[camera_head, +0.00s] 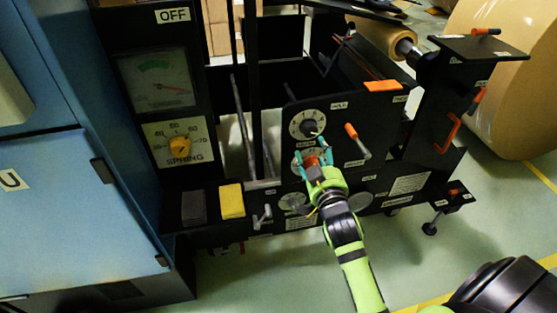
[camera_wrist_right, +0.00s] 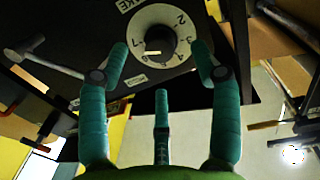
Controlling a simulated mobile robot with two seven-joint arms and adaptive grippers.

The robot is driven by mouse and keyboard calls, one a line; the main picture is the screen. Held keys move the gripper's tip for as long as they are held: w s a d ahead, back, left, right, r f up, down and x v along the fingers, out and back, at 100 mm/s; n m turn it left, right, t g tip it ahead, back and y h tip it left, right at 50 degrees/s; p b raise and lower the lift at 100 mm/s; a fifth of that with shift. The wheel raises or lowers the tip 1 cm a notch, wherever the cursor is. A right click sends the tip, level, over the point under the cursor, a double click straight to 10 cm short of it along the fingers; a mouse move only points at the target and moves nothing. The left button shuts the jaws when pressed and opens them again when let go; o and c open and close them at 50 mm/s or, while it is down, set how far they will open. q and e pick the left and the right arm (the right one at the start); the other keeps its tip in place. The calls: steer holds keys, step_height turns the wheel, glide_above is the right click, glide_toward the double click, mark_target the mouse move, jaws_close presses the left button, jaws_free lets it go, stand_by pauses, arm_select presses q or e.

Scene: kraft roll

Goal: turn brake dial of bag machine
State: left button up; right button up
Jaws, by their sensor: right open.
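The upper dial (camera_head: 296,121) has a dark knob and shows fully in the head view. My right gripper (camera_head: 313,156) is open in front of the lower dial (camera_head: 297,166), which its fingers partly hide. In the right wrist view, a numbered white dial (camera_wrist_right: 183,25) with a dark knob and pale pointer lies beyond my spread right fingertips (camera_wrist_right: 160,62). A cut-off label above it ends in "AKE". Whether the fingers touch the knob cannot be told. My left gripper is not in view.
An orange-tipped lever (camera_head: 352,131) sticks out right of the dials. A yellow block (camera_head: 231,201) and a grey block (camera_head: 194,207) sit on the lower ledge at left. A large brown paper roll (camera_head: 500,85) stands at right. Green floor is clear in front.

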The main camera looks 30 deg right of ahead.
mark_target(310, 134)
steer(key=x, duration=0.4)
steer(key=r+b+x, duration=0.1)
steer(key=x, duration=0.2)
steer(key=shift+s+d+r, duration=0.1)
steer(key=shift+d+r, duration=0.05)
steer(key=shift+d, duration=0.2)
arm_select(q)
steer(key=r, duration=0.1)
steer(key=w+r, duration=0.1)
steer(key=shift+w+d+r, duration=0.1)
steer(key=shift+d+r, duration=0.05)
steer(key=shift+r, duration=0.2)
arm_select(e)
steer(key=shift+c, duration=0.4)
steer(key=c, duration=1.1)
